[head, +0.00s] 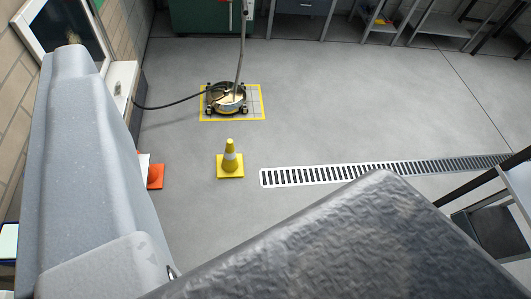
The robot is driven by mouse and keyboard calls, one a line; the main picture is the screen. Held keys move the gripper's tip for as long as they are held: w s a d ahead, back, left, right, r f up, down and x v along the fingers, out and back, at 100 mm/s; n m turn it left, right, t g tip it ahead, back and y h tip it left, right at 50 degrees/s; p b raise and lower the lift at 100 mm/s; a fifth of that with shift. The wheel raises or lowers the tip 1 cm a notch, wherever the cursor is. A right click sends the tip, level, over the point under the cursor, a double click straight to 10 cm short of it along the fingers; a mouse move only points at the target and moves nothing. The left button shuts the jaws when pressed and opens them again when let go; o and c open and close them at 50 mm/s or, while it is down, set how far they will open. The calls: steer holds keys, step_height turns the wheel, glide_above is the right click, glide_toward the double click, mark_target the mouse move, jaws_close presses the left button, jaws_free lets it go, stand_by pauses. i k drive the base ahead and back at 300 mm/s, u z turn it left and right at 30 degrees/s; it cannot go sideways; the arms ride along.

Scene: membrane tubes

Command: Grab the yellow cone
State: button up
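The yellow cone (230,160) stands upright on the grey floor, left of the picture's middle. My gripper's fingers do not show. Large grey parts fill the left side and the bottom of the view, and no part of them appears to touch the cone.
An orange cone (155,177) stands to the left, partly hidden. A wheeled round machine (229,98) with a pole and black hose sits on a yellow-framed floor square behind the yellow cone. A floor grate (400,168) runs right. Benches line the back; open floor surrounds the cone.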

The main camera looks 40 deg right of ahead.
mark_target(230, 164)
steer(key=z, duration=0.55)
steer(key=k, duration=0.85)
steer(key=z, duration=0.15)
steer(key=i, duration=1.2)
steer(key=z, duration=0.3)
steer(key=i, duration=1.25)
steer(key=z, duration=0.25)
